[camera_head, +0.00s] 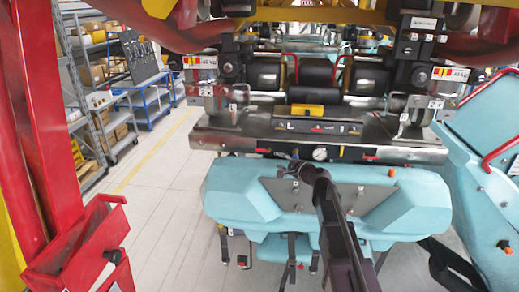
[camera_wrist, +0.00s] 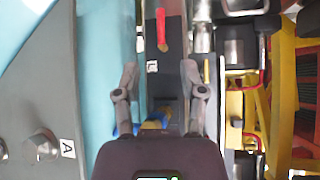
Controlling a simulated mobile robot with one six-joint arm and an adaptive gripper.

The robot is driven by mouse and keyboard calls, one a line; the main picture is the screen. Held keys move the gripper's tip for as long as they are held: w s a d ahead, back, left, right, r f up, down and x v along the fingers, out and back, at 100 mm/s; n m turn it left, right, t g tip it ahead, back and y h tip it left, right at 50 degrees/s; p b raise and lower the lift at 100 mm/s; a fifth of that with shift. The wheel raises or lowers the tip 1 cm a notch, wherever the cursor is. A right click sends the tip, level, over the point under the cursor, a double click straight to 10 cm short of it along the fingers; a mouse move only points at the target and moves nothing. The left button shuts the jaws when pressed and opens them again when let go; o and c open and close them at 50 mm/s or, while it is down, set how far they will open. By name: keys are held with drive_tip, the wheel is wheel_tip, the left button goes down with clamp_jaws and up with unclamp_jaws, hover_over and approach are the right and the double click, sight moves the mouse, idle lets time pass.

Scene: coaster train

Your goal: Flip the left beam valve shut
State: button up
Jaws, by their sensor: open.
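A red lever handle (camera_wrist: 161,28) with a brass-coloured end shows near the top of the wrist view, lying lengthwise along a dark beam. A label "L" (camera_wrist: 152,67) is on the beam just below it. My gripper (camera_wrist: 160,78) is open over the beam, its two fingers spread to either side. The red handle lies beyond the fingertips in the picture, apart from them. A brass part and a bit of blue (camera_wrist: 152,124) show between the fingers, partly hidden by my gripper. In the head view my gripper (camera_head: 298,168) is small and dark, near the beam's front edge; a small orange-red part (camera_head: 264,151) shows left of it.
A teal padded body (camera_head: 240,190) with a grey plate (camera_wrist: 40,120) lies close in front of the beam. A pressure gauge (camera_head: 320,154) and another orange-red part (camera_head: 370,158) are to the right on the beam. Red and yellow framing surrounds the machine. Open floor (camera_head: 165,200) is at left.

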sight(259, 150)
idle(0.4)
drive_tip(key=b+x, duration=0.2)
drive_tip(key=x, duration=1.1)
drive_tip(key=shift+w+a, duration=0.25)
clamp_jaws()
